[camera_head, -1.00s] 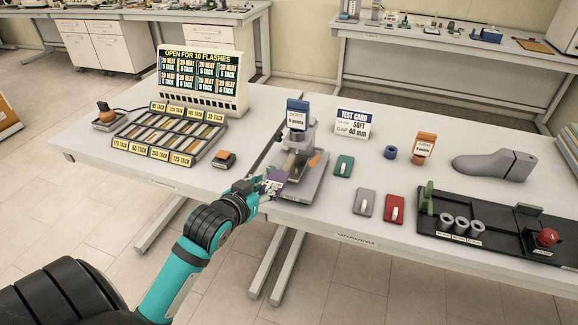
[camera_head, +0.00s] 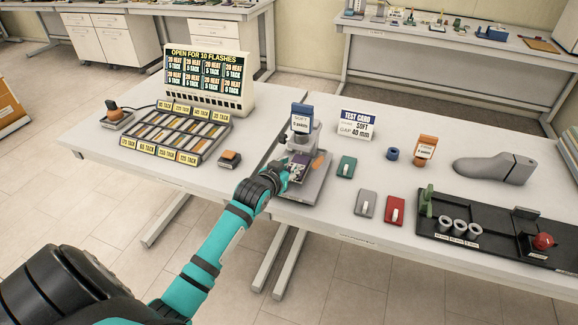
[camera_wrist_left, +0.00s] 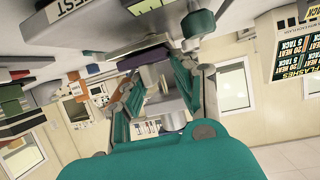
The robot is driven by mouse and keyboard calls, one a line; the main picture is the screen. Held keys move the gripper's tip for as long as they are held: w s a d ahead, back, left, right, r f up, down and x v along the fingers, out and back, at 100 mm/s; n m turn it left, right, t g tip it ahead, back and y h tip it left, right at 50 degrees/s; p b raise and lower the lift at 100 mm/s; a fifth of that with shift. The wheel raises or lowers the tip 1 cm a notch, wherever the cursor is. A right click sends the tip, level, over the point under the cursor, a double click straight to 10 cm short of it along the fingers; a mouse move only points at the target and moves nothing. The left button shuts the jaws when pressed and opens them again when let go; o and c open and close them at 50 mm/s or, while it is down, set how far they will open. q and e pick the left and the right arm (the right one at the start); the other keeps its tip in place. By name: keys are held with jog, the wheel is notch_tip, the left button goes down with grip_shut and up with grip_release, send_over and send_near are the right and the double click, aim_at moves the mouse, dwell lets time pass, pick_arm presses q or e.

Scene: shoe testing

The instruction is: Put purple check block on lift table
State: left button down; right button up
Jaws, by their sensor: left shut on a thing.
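The purple check block (camera_head: 299,169) is held in my left gripper (camera_head: 289,174), beside the post of the small grey test device. In the left wrist view the purple block (camera_wrist_left: 146,57) shows between the fingertips, with the device close beyond it. The device has a grey base plate (camera_head: 310,189) and a blue "SOFT" sign (camera_head: 301,118) on top. I take its small stage to be the lift table. The gripper and block hide most of the stage, so I cannot tell whether the block touches it. My right gripper is not in view.
A green block (camera_head: 346,167), a grey block (camera_head: 366,203) and a red block (camera_head: 394,209) lie right of the device. An orange-and-black block (camera_head: 229,160) lies left. A test card (camera_head: 356,124) stands behind. A black tray (camera_head: 487,240) and a shoe last (camera_head: 497,168) are further right.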

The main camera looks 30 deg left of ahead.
pick_arm(q)
jog(key=shift+f, duration=0.15)
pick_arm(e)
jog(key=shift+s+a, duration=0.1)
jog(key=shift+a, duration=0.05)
pick_arm(q)
jog(key=c, duration=1.4)
grip_release()
jog(key=o, duration=0.4)
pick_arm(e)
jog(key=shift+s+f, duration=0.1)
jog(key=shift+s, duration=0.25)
pick_arm(q)
jog(key=shift+s+r, duration=0.15)
jog(key=shift+r, duration=0.05)
jog(key=b+v, duration=0.1)
jog(key=v, duration=1)
jog(key=shift+s+b, duration=0.3)
jog(key=shift+s, duration=0.05)
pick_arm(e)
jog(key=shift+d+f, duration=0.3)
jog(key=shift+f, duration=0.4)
